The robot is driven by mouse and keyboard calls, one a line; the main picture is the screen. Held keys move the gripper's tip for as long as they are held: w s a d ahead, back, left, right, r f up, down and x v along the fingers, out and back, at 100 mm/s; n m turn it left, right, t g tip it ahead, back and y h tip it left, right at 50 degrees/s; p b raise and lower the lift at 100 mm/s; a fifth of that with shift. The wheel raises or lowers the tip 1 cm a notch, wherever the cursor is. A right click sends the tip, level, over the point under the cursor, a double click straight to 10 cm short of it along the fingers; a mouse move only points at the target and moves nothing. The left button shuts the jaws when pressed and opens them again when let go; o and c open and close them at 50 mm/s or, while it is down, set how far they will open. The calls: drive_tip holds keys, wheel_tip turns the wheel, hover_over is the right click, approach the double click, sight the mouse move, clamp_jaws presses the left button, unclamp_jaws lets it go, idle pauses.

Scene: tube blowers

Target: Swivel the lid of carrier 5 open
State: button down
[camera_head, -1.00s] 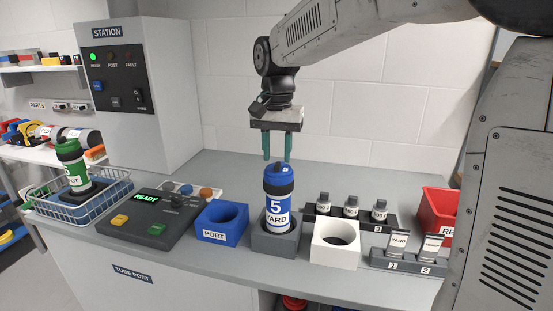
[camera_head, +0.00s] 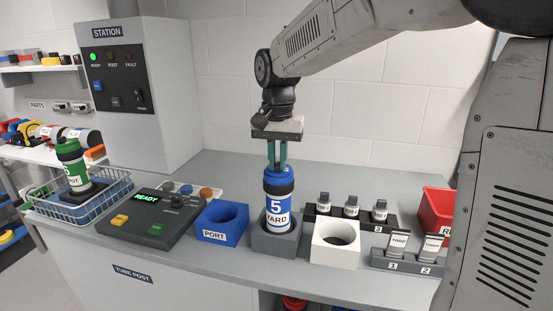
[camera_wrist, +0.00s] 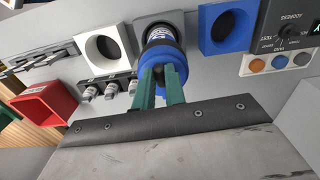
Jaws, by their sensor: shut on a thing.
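Carrier 5 (camera_head: 277,212), a blue and white cylinder with a "5" and "YARD" label, stands upright in a dark grey square holder (camera_head: 275,242). Its blue lid (camera_head: 278,182) is on top, and the lid also shows in the wrist view (camera_wrist: 160,52). My gripper (camera_head: 277,165) is directly above the carrier, pointing down. Its green fingers are close together at the top of the lid, shut on a dark knob there. The fingers mostly hide the knob, and they also show in the wrist view (camera_wrist: 160,84).
A blue PORT block (camera_head: 222,221) stands left of the carrier and a white block with a hole (camera_head: 335,243) stands right. A red bin (camera_head: 436,212) is at the right. A control panel (camera_head: 152,215) is at the left.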

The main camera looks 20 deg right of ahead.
sight(291, 170)
drive_tip(key=n, duration=0.1)
drive_tip(key=d+n, duration=0.1)
drive_tip(key=n, duration=0.1)
drive_tip(key=shift+s+d, duration=0.2)
drive_tip(key=shift+s, duration=0.1)
drive_tip(key=d+n, duration=0.1)
drive_tip(key=n, duration=0.2)
drive_tip(key=shift+s+d+n, duration=0.1)
drive_tip(key=shift+d+n, duration=0.25)
drive_tip(key=shift+n, duration=0.05)
drive_tip(key=w+d+n, duration=0.5)
drive_tip(key=n, duration=1.4)
drive_tip(key=shift+w, duration=0.4)
drive_tip(key=c, duration=1.4)
unclamp_jaws()
drive_tip(key=shift+c, duration=0.2)
drive_tip(key=shift+r, duration=0.15)
